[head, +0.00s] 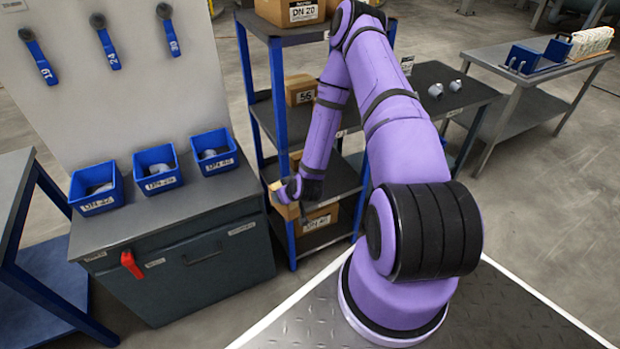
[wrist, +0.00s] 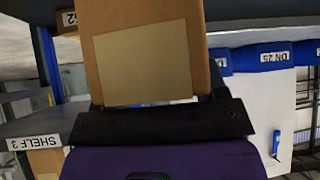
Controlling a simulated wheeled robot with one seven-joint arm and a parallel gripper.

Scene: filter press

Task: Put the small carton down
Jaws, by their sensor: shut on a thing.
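My gripper (head: 286,191) is shut on a small brown carton (wrist: 150,50). In the wrist view the carton fills the upper middle, with a plain tan panel on its near face, and the black gripper body (wrist: 160,125) lies across its lower end. In the head view only small tan parts of the carton show around the gripper, which is in front of the blue-posted shelf rack (head: 279,150), beside the workbench's right end. The fingertips are mostly hidden, and I cannot tell whether the carton touches anything.
The rack holds a carton marked 56 (head: 301,90), a lower carton marked DN 40 (head: 325,228) and a top carton marked DN 20 (head: 290,12). Blue bins (head: 158,170) stand on the workbench (head: 190,208). A side table (head: 425,75) holds small fittings.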

